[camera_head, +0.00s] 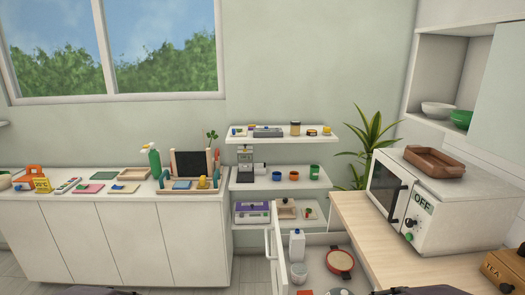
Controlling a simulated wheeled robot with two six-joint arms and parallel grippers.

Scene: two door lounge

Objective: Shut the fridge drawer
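The fridge drawer (279,246) stands pulled out at the bottom centre, below the wooden counter. Its white front panel faces left and carries a light upright handle (269,243). Inside the drawer are a white bottle (297,245), a small pale container (299,273) and a round red-rimmed dish (340,262). More small items at the bottom edge are partly cut off. Only dark parts of my arms show along the bottom edge, at left and right. Neither gripper's fingers can be seen.
A wooden counter (375,235) with a white microwave (437,207) stands right of the drawer. Open shelves (265,184) with small items are behind it. Some floor (250,272) shows left of the drawer front.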

